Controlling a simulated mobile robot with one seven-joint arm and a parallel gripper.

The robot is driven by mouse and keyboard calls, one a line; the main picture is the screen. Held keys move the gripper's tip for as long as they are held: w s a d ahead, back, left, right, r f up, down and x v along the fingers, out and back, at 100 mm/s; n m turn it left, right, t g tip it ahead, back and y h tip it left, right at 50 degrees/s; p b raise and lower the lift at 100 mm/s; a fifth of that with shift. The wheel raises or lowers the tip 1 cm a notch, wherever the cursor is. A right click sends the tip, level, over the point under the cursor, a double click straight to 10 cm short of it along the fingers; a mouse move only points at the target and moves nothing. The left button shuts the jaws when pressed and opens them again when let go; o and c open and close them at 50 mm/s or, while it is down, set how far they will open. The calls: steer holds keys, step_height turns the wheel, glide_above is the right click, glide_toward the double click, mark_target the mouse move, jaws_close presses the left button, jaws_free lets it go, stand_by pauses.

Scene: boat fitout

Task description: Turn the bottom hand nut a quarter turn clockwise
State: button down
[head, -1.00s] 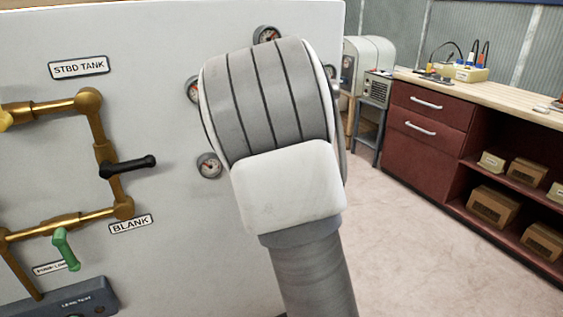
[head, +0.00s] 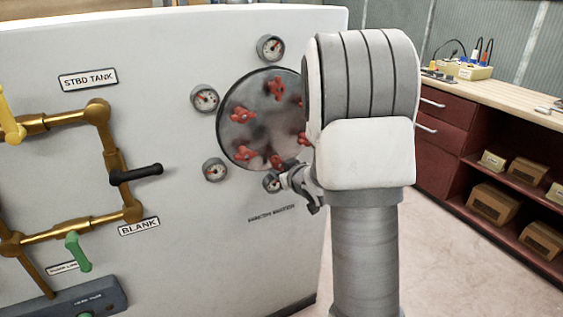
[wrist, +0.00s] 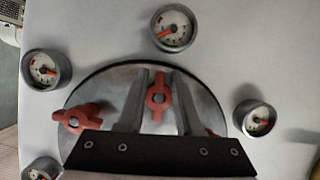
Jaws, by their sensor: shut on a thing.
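A round grey metal cover (head: 258,125) on the white panel carries several red hand nuts around its edge. The bottom hand nut (head: 276,162) sits low on the cover in the head view, with my gripper (head: 288,180) right at it. In the wrist view, my gripper (wrist: 159,88) has one finger on each side of a red hand nut (wrist: 157,98), shut on it. This nut's lobes point up and down in that view. Another red nut (wrist: 80,117) shows at left, clear of the fingers. My arm hides the cover's right edge in the head view.
Several gauges ring the cover, including one beyond the held nut (wrist: 173,28) and one at upper left (head: 205,98). Brass pipes (head: 75,115) with coloured handles are at left. A workbench (head: 490,85) with drawers and shelves stands at right.

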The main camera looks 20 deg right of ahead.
steer(key=shift+w+r+m+y+p, duration=0.1)
steer(key=shift+r+m+y+p, duration=0.1)
steer(key=shift+m+y+p, duration=0.3)
steer(key=shift+a, duration=0.1)
steer(key=c, duration=0.8)
jaws_free()
steer(key=shift+c, duration=0.2)
steer(key=shift+o, duration=1.2)
steer(key=shift+f, duration=0.15)
steer(key=p+v, duration=0.2)
steer(key=v, duration=1.5)
steer(key=shift+s+p, duration=0.2)
steer(key=shift+p, duration=0.1)
